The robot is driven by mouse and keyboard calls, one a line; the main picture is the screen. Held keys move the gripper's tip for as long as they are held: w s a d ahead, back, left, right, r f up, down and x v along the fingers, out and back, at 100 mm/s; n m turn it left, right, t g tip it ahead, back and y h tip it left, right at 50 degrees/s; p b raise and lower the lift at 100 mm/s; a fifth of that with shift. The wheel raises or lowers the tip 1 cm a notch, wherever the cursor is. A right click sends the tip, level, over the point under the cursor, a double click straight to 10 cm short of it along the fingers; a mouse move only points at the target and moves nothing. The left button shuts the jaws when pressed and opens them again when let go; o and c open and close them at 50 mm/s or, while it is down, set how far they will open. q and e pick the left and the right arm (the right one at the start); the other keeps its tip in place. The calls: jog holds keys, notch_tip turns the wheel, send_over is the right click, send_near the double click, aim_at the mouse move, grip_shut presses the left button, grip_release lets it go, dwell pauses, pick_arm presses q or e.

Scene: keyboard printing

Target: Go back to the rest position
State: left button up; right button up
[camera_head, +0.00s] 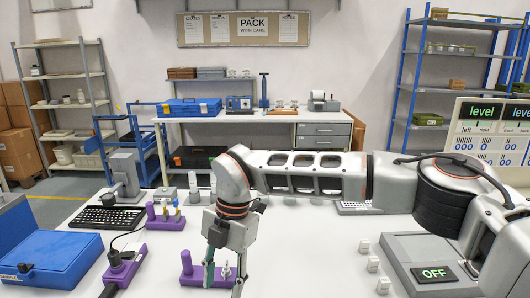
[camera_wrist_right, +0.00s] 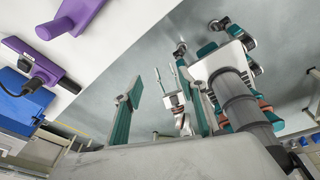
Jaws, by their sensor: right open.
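My right arm reaches in from the right across the camera_head view. Its right gripper (camera_head: 223,284) points down over the front middle of the white table (camera_head: 320,260). The two fingers are apart, and nothing is seen held between them. A purple holder (camera_head: 193,274) stands beside and partly behind the fingers. In the camera_wrist_right view the right gripper (camera_wrist_right: 162,88) also shows spread fingers. My own body and other arm parts appear beyond them, too cluttered to read the left gripper's jaws. My left arm does not show in the camera_head view.
A blue case (camera_head: 50,258), a black keyboard (camera_head: 107,217) and a purple device (camera_head: 125,266) with a cable are at the left. The table between gripper and keycaps is clear.

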jog(key=s+a+n+g+y, duration=0.3)
jog(key=s+a+g+y, duration=0.35)
jog(key=s+a, duration=0.75)
notch_tip(320, 180, up, 8)
jog(key=s+a+m+y, duration=0.2)
jog(key=a+y, duration=0.1)
jog(key=y, duration=0.7)
jog(key=w+d+m+t+y, duration=0.5)
jog(key=w+d+m+t, duration=0.2)
jog(key=w+m+t, duration=0.4)
jog(key=w+d+f+m+t+h, duration=0.3)
jog(key=d+f+m+t+h, duration=0.2)
jog(key=d+f+t, duration=0.15)
jog(key=w+d+f+m+t+h, duration=0.3)
jog(key=d+f+m+t+h, duration=0.1)
jog(key=d+f+m+t, duration=0.25)
jog(key=s+d+f+m+g+h, duration=0.1)
jog(key=s+d+f+m+h, duration=0.2)
jog(key=d+f, duration=0.45)
jog(key=s+d+f+m+h, duration=0.1)
jog(key=s+d+f+h, duration=0.1)
jog(key=d+f+h, duration=0.45)
jog(key=s+d+f+g+h, duration=0.2)
jog(key=s+d+f+g, duration=0.1)
jog(key=s+d+f, duration=0.7)
notch_tip(320, 180, down, 4)
jog(key=shift+s+d+r+m+g, duration=0.25)
jog(key=shift+s+d+m+g, duration=0.15)
jog(key=shift+d, duration=0.35)
